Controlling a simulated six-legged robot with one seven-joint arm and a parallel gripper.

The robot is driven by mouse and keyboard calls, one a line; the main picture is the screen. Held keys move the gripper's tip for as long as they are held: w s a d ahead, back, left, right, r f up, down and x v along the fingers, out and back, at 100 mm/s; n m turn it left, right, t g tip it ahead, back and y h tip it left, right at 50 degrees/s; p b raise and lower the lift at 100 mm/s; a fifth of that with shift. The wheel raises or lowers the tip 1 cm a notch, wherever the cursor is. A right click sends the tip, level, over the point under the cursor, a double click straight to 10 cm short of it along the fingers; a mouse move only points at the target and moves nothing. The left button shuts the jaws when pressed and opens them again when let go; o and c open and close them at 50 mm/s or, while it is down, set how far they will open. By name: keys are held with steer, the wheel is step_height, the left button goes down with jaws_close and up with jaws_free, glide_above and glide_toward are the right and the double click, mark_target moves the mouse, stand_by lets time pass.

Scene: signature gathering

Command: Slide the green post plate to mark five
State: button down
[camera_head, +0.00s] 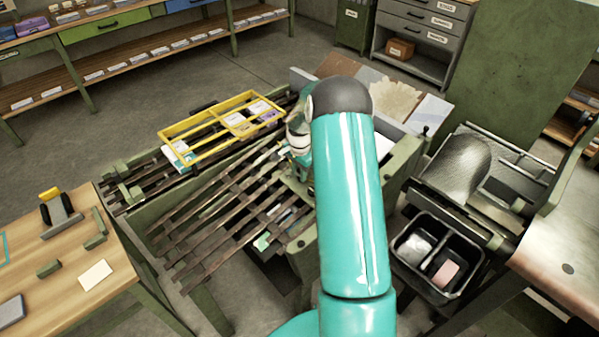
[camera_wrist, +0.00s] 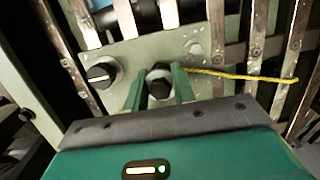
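The pale green post plate (camera_wrist: 125,58) lies across the slatted rack in the wrist view. It carries a black knob with a white line (camera_wrist: 101,73) on its left and a small pale button-like fitting (camera_wrist: 194,47) on its right. A dark round-topped post (camera_wrist: 160,82) stands near its middle. My gripper (camera_wrist: 160,76) has one green finger on each side of this post. I cannot tell whether the fingers press on it or stand slightly apart. In the head view my arm hides the plate and the gripper tips. No mark numbers are readable.
A yellow cord (camera_wrist: 240,76) runs right from beside the post. Metal slats of the rack (camera_head: 215,215) surround the plate. A yellow frame (camera_head: 205,143) lies on the rack's far left. A black bin (camera_head: 407,278) sits right of my arm, and a wooden table (camera_head: 60,285) stands at left.

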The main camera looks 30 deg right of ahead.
steer(key=a+f, duration=0.1)
steer(key=a, duration=0.5)
steer(key=shift+s, duration=0.4)
steer(key=c, duration=1.1)
jaws_free()
steer(key=shift+d, duration=0.1)
steer(key=shift+c, duration=0.2)
steer(key=shift+r, duration=0.1)
step_height(320, 180, up, 14)
steer(key=shift+f, duration=0.2)
